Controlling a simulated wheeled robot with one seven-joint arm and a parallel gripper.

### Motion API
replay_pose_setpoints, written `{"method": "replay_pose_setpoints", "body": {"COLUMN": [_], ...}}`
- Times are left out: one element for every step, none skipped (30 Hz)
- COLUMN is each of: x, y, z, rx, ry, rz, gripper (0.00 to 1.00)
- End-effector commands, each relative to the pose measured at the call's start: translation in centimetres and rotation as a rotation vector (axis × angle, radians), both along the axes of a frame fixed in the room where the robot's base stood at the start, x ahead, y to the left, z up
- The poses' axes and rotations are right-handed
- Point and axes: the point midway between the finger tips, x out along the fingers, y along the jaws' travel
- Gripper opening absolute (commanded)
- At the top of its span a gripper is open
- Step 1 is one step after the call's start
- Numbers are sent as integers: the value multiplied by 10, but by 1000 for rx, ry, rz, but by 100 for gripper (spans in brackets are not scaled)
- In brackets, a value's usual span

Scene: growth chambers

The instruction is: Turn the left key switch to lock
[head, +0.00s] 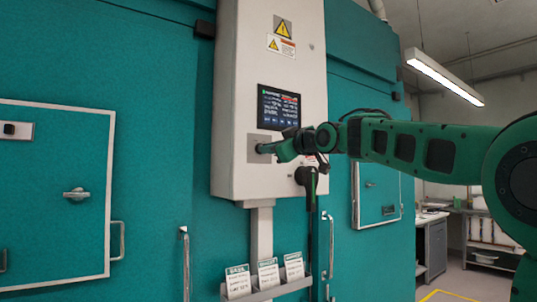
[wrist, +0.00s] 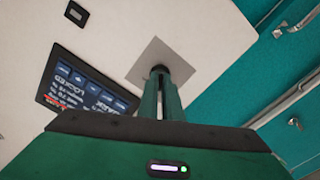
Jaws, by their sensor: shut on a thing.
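The left key switch shows in the wrist view as a small dark knob (wrist: 160,71) on a square grey plate (wrist: 142,68). The same plate (head: 254,149) shows in the head view, low on the white control box, below the screen. My gripper (wrist: 160,78) is shut on the knob, with its green fingers pointing at the plate. In the head view my gripper (head: 262,148) reaches the plate from the right. The fingers hide most of the switch, so its angle and marks cannot be read.
A dark screen (head: 279,107) sits just above the plate on the white control box (head: 229,110). A black handheld device (head: 307,181) hangs below my arm. A rack of cards (head: 268,291) stands beneath. Teal chamber doors with handles (head: 185,262) flank the box.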

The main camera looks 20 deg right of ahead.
Motion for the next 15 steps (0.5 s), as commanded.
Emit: {"method": "replay_pose_setpoints", "body": {"x": [1,1,1,1,1,1,1,1,1,1,1,1,1,1,1], "y": [-1,-1,-1,-1,-1,-1,-1,-1,-1,-1,-1,-1,-1,-1,-1], "z": [-2,-2,-2,-2,-2,-2,-2,-2,-2,-2,-2,-2,-2,-2,-2], "rx": [-4,-6,-8,-8,-9,-9,-9,-9,-8,-8,-8,-8,-8,-8,-8], "ry": [3,2,2,2,1,1,1,2,2,2,3,3,3,3,2], "rz": [-1,-1,-1,-1,-1,-1,-1,-2,-2,-2,-1,-1,-1,-1,0], "gripper": [0,0,0,0,0,0,0,0,0,0,0,0,8,15,24]}}
